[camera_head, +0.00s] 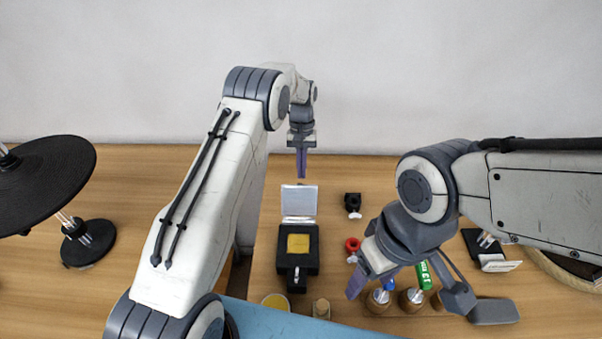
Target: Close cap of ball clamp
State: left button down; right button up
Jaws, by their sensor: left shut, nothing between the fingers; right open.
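A black box-shaped clamp (312,256) with a yellow square inside stands on the wooden table near the centre; I take it for the ball clamp. Its pale, flat cap (299,201) stands open, upright at the far edge. My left gripper (301,177) is shut and empty, pointing down above and behind the cap, apart from it. My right gripper (357,286) is open and empty, to the right of the clamp and near the table's front.
A small black part (352,202) and a red ring (352,244) lie right of the clamp. Small bottles, including a green one (424,276), stand by my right gripper. A black disc stand (88,240) is at left. The far table is mostly clear.

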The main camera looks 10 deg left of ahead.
aim_at(299, 199)
pick_arm(q)
jog(key=s, duration=0.1)
jog(key=s+p, duration=0.2)
jog(key=shift+s+d+r, duration=0.35)
jog(key=shift+d+r, duration=0.05)
jog(key=shift+d+r, duration=0.1)
